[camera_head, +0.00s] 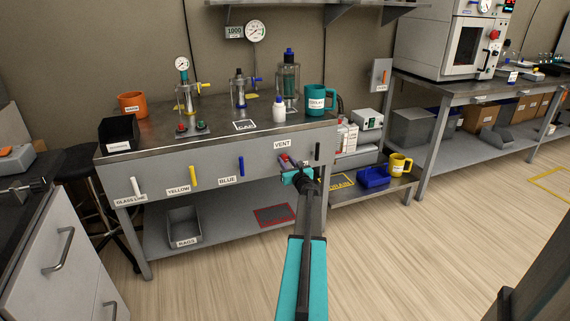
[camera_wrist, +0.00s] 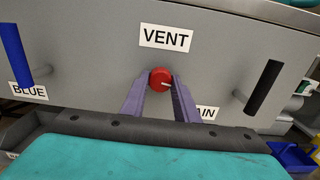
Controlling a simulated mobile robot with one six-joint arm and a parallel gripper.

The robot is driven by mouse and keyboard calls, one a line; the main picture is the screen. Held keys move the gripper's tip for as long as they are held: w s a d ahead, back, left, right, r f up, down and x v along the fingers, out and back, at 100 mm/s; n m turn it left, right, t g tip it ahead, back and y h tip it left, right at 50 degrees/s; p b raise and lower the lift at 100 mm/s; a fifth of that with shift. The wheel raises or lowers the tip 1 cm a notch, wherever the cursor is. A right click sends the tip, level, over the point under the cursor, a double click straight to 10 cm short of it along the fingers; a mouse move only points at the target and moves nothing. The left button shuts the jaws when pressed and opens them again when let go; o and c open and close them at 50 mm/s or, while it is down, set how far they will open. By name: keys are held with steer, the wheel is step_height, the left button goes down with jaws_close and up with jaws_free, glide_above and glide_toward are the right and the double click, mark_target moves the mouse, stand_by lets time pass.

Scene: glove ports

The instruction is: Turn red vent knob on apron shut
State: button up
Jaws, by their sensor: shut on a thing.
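The red vent knob (camera_wrist: 161,79) is a round red knob with a white pointer line. It sits on the grey apron (camera_wrist: 95,60) just below the VENT label (camera_wrist: 166,38). The white line points to the right, slightly downward. My gripper (camera_wrist: 160,88) has its two purple fingers on either side of the knob and is shut on it. In the head view my gripper (camera_head: 291,166) reaches the right part of the apron below the VENT label (camera_head: 282,144). My gripper mostly hides the knob there.
A blue handle (camera_wrist: 15,52) stands left of the knob and a black handle (camera_wrist: 263,87) stands right of it. Yellow (camera_head: 194,176) and white (camera_head: 137,187) handles are farther left. Glassware and a teal mug (camera_head: 315,99) stand on the bench above. The floor in front is clear.

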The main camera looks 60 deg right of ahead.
steer(key=shift+w+r+m+p, duration=0.2)
steer(key=shift+w+m+p, duration=0.15)
steer(key=shift+m, duration=0.25)
stand_by(0.3)
steer(key=shift+m+p, duration=0.5)
steer(key=shift+m, duration=0.4)
steer(key=m+p, duration=0.2)
steer(key=m, duration=0.2)
steer(key=shift+a+r+m+p, duration=0.1)
steer(key=shift+m+p, duration=0.2)
steer(key=m+p, duration=0.3)
steer(key=m, duration=0.1)
steer(key=shift+m+p, duration=1.15)
steer(key=shift+m, duration=0.85)
steer(key=o, duration=1.1)
steer(key=shift+c, duration=0.2)
steer(key=shift+s+f, duration=0.1)
steer(key=shift+f, duration=0.1)
